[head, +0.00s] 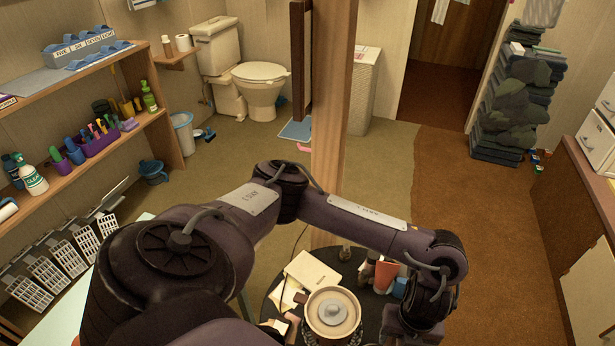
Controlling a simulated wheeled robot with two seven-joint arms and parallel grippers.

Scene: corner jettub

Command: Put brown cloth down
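I cannot make out a brown cloth in the head view. My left arm comes in from the left and bends down at the right of a small round dark table (262,290). Its wrist end is at the bottom edge of the picture, and its fingers are not visible, so I cannot see whether they hold anything. My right gripper is not in view.
The table carries a lidded pot (332,313), an open book (313,272), an orange-red cup (386,275) and small items. A wooden post (333,120) stands behind it. Shelves (90,150) line the left; a dark folded stack (515,100) stands at right. Brown floor is clear.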

